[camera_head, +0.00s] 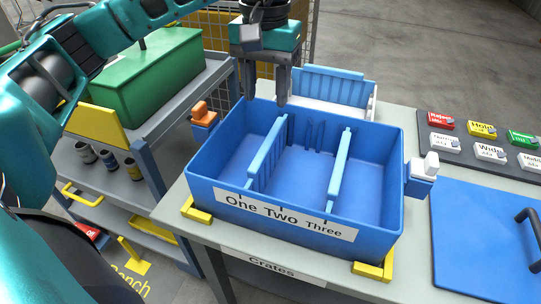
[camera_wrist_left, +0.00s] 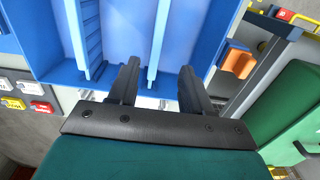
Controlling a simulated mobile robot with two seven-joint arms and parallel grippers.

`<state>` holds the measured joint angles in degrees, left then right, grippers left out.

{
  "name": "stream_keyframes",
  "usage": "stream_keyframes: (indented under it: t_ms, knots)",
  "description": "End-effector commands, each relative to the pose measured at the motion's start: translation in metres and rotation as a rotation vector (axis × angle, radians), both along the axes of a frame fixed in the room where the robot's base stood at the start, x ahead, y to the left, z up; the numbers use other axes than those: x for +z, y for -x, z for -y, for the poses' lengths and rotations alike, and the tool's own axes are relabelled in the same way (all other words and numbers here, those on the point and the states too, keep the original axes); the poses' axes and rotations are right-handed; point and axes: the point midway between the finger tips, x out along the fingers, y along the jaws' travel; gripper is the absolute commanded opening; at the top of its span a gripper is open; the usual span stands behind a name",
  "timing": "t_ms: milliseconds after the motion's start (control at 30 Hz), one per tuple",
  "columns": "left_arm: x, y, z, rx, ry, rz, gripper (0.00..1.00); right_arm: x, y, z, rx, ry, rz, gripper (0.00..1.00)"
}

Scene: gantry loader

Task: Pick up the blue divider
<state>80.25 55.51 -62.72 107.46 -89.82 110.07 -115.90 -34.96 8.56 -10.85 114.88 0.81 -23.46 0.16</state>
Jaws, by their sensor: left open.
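A blue crate (camera_head: 225,178) labelled One, Two, Three stands on the table. A left blue divider (camera_head: 266,155) and a right blue divider (camera_head: 340,168) stand in it. Another blue ribbed panel (camera_head: 328,84) stands in a white holder (camera_head: 372,108) behind the crate. My left gripper (camera_head: 265,98) is open and empty, pointing down above the crate's back left. In the left wrist view, a divider (camera_wrist_left: 157,45) shows between the fingers (camera_wrist_left: 158,80) in the picture; the height gap is unclear. Another divider (camera_wrist_left: 76,35) lies left of it. My right gripper is not seen.
An orange block (camera_head: 203,114) and a white block (camera_head: 425,166) sit at the crate's sides. Yellow corner brackets (camera_head: 372,270) hold its front. A green box (camera_head: 150,75) stands on the left bench. A blue panel (camera_head: 485,235) and labelled tiles (camera_head: 482,130) lie at right.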

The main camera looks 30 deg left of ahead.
Motion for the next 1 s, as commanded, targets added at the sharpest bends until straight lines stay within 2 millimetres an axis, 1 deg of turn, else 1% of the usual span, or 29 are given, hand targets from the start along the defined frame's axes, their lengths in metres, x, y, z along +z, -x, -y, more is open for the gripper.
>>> stream_keyframes:
  t_ms: [100, 200, 300, 567, 800, 900, 1000]
  knots:
    - [-0.024, 0.001, 0.0, 0.0, -0.001, -0.006, 0.49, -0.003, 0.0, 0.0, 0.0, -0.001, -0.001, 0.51]
    - [-0.043, 0.001, 0.0, 0.001, 0.0, -0.006, 0.49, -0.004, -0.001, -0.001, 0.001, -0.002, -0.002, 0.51]
    - [-0.058, 0.001, 0.0, 0.001, 0.001, -0.004, 0.49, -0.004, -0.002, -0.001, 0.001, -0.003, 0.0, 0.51]
    - [-0.079, 0.0, 0.001, 0.0, 0.003, -0.002, 0.49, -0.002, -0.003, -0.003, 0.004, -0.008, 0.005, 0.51]
    - [-0.114, 0.0, 0.003, 0.001, 0.003, -0.004, 0.49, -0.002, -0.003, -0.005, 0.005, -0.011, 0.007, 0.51]
    - [-0.122, 0.0, 0.003, 0.001, 0.003, -0.003, 0.49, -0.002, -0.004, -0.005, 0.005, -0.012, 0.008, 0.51]
    - [-0.123, 0.0, 0.003, 0.001, 0.004, -0.002, 0.49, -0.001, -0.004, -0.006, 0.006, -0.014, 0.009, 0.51]
